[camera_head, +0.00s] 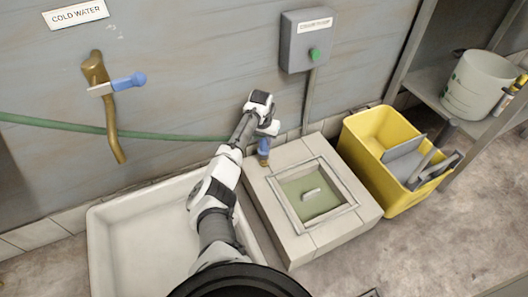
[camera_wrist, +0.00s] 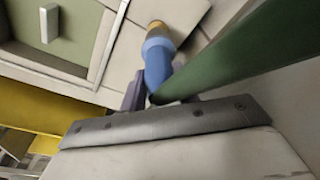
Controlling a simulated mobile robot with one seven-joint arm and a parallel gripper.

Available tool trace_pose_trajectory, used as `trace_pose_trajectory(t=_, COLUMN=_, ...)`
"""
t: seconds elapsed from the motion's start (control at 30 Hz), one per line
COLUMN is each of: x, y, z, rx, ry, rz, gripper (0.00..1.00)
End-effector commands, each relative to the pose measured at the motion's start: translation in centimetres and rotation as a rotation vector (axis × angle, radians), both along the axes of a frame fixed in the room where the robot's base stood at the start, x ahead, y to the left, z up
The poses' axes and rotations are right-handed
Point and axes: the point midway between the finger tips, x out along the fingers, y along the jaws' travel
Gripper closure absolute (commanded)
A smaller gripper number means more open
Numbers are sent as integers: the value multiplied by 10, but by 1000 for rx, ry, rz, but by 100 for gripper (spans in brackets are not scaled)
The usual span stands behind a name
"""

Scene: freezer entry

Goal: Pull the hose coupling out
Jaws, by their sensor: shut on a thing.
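The hose coupling (camera_head: 263,145) is a blue piece with a brass end, upright or nearly so at the back left of the tiled block. In the wrist view it (camera_wrist: 157,62) sits between my fingers, with brass beyond the blue. My gripper (camera_head: 265,134) is shut on it from above; the fingers also show in the wrist view (camera_wrist: 150,97). The green hose (camera_head: 190,136) runs along the wall to my gripper, and passes close beside the coupling in the wrist view (camera_wrist: 235,55). I cannot tell whether the brass end is seated in anything.
The tiled block (camera_head: 285,219) has a green hatch (camera_head: 310,205) with a pale handle. A white basin (camera_head: 130,250) lies left, below a brass tap (camera_head: 110,110) with a blue lever. A yellow bucket (camera_head: 405,197) stands right. A grey button box (camera_head: 307,40) hangs above.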

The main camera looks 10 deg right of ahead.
Motion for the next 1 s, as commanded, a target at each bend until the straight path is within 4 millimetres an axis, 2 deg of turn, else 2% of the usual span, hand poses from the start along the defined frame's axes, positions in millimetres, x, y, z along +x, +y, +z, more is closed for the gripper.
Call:
trace_pose_trajectory(t=0.03, x=0, y=0, z=6, rx=-1, ry=-1, rz=0, gripper=97)
trace_pose_trajectory(t=0.57, x=0, y=0, z=32, rx=0, ry=-1, rz=-1, gripper=97)
trace_pose_trajectory(t=1.0, x=0, y=0, z=33, rx=-1, ry=-1, rz=0, gripper=97)
